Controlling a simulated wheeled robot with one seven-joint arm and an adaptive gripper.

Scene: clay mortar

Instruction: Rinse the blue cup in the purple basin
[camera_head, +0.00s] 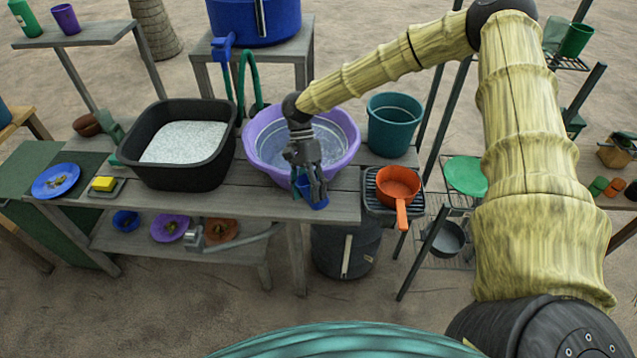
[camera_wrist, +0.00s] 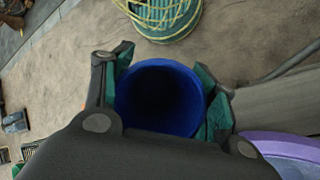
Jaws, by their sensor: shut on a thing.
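The blue cup (camera_head: 313,201) is held in my gripper (camera_head: 309,185), at the front edge of the table, just in front of the purple basin. In the wrist view the blue cup (camera_wrist: 160,95) sits between the two fingers of my gripper (camera_wrist: 163,90), its dark open mouth facing the camera. The purple basin (camera_head: 253,155) stands on the wooden table and holds what looks like water. Its rim also shows in the wrist view (camera_wrist: 285,142) at the lower right, apart from the cup. The fingers hide part of the cup in the head view.
A black tub (camera_head: 218,165) with white contents stands left of the basin. A teal bucket (camera_head: 392,135) and an orange pan (camera_head: 398,186) on a rack are to the right. A blue tank (camera_head: 280,25) with a green hose (camera_head: 245,65) stands behind. A yellow sponge (camera_head: 104,184) and blue plate (camera_head: 56,181) lie at left.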

